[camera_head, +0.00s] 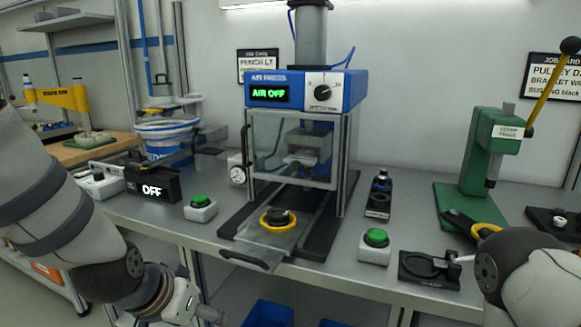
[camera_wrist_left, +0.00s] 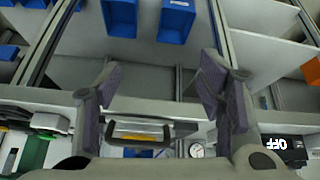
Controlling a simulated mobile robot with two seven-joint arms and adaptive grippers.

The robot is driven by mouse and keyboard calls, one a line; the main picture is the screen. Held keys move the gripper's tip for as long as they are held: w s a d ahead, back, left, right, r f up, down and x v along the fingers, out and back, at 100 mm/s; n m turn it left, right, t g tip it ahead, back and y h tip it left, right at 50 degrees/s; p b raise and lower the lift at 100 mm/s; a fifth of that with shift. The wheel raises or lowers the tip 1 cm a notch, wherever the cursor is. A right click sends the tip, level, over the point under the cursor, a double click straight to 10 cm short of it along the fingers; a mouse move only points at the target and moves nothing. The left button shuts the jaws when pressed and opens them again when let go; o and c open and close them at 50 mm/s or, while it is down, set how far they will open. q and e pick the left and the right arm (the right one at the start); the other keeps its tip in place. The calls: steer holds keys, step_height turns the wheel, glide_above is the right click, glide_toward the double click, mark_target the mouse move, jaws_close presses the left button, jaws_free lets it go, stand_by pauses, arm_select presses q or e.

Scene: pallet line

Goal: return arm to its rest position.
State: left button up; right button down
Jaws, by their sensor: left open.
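My left arm (camera_head: 55,205) comes in from the left and bends down in front of the bench. Its gripper (camera_head: 203,310) is low, in front of the bench's front edge, near the bottom of the head view. In the left wrist view the two padded fingers of the left gripper (camera_wrist_left: 163,105) stand wide apart with nothing between them. A rounded grey link of my right arm (camera_head: 530,275) shows at the lower right of the head view. I do not see the right gripper.
A blue press (camera_head: 305,90) reading AIR OFF holds a yellow-ringed part (camera_head: 278,219) on its drawer. Green-button boxes (camera_head: 201,207) flank it. A green lever press (camera_head: 490,150) stands right. Blue bins (camera_wrist_left: 176,20) sit below the bench.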

arm_select(q)
steer(key=s+a+f+n+g, duration=0.1)
steer(key=s+a+f+g, duration=0.1)
steer(key=s+f, duration=0.5)
steer(key=s+a+f+n+g+y, duration=0.1)
steer(key=s+a+f+g, duration=0.1)
steer(key=s+f, duration=0.6)
steer(key=s+a+f+g+y, duration=0.1)
steer(key=s+f, duration=0.6)
steer(key=s, duration=1)
steer(key=shift+s+a+f+n+g, duration=0.25)
steer(key=shift+s+a+n+g, duration=0.15)
steer(key=shift+a+g, duration=0.55)
arm_select(e)
steer(key=shift+w+d, duration=0.1)
steer(key=shift+w, duration=0.05)
arm_select(q)
steer(key=shift+d, duration=0.15)
steer(key=shift+c, duration=0.2)
